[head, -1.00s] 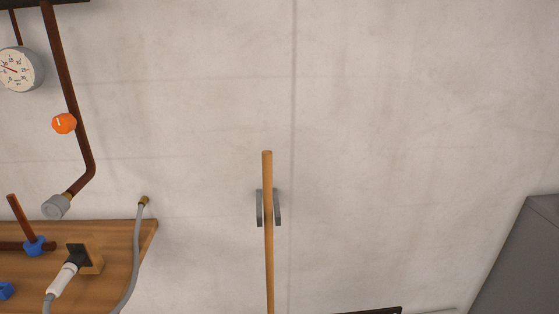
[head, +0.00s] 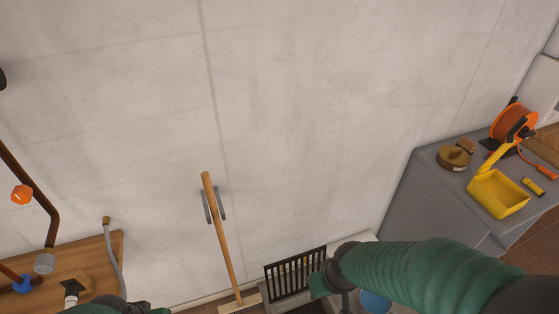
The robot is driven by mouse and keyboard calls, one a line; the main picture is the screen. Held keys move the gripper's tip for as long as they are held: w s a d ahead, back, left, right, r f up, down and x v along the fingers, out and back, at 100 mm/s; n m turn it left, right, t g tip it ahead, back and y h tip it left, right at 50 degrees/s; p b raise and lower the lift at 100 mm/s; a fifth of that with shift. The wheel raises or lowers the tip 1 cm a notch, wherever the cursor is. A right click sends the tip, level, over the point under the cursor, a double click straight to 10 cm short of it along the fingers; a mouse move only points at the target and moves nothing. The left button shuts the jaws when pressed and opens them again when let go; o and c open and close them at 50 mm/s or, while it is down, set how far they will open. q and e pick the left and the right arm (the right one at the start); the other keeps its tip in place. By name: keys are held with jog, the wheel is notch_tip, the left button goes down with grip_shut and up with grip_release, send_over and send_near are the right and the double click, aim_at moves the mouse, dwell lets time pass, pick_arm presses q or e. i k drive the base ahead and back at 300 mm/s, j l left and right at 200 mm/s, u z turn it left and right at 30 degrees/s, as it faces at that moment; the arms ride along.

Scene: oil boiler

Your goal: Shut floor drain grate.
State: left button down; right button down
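The floor drain grate (head: 294,268), a dark barred panel, stands raised near the wall at the bottom middle of the head view. A dark opening with a pale rim shows below it, partly cut off by the picture edge. My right gripper (head: 343,290) is just right of the grate, at the end of my green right arm. It overlaps the grate's right side in the picture; I cannot tell whether they touch. Its fingers are unclear. Only a dark and green part of my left arm's end (head: 132,308) shows at the bottom left; its fingers are hidden.
A blue round object (head: 375,303) is below my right arm. A grey cabinet (head: 424,196) at right carries a yellow tray (head: 497,195) and an orange reel (head: 513,122). A wooden bench (head: 96,256) stands left.

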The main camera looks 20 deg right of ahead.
aim_at(304, 257)
jog(key=k+z, duration=0.8)
jog(key=i+z, duration=0.15)
jog(key=i, duration=0.95)
